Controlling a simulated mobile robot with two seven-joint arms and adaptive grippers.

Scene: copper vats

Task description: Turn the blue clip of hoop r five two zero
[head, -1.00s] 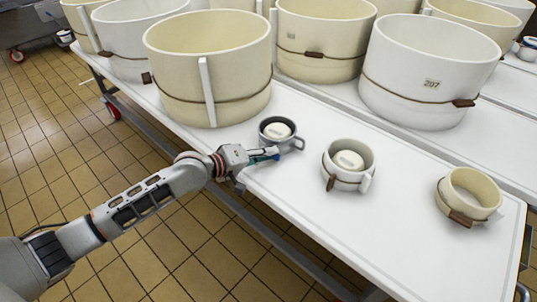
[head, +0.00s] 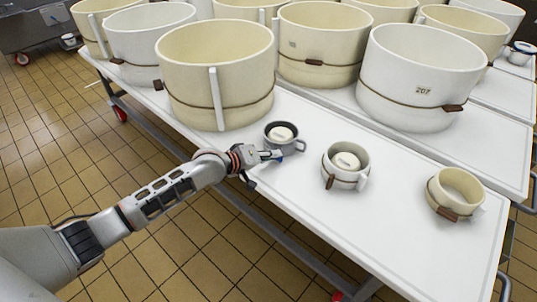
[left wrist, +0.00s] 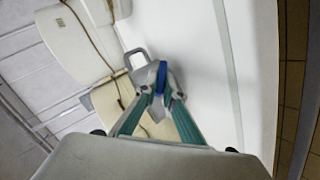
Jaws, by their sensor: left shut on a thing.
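A small grey hoop (head: 270,141) with a white round block (head: 281,133) inside stands near the table's front edge in the head view. A grey handle loop (head: 300,146) sticks out on its right. My left gripper (head: 276,155) reaches its near side. In the left wrist view, my left gripper (left wrist: 158,96) has its teal fingers closed on a blue clip (left wrist: 161,74), with a grey loop (left wrist: 136,58) just beyond. The fingers hide part of the clip. I cannot read any label on this small hoop. My right gripper is not in view.
A small white hoop (head: 333,172) and a small cream hoop (head: 440,203) stand to the right on the white table (head: 400,245). Large hoops, one cream (head: 180,85) and one white marked 207 (head: 400,105), stand behind. The table's front right is clear.

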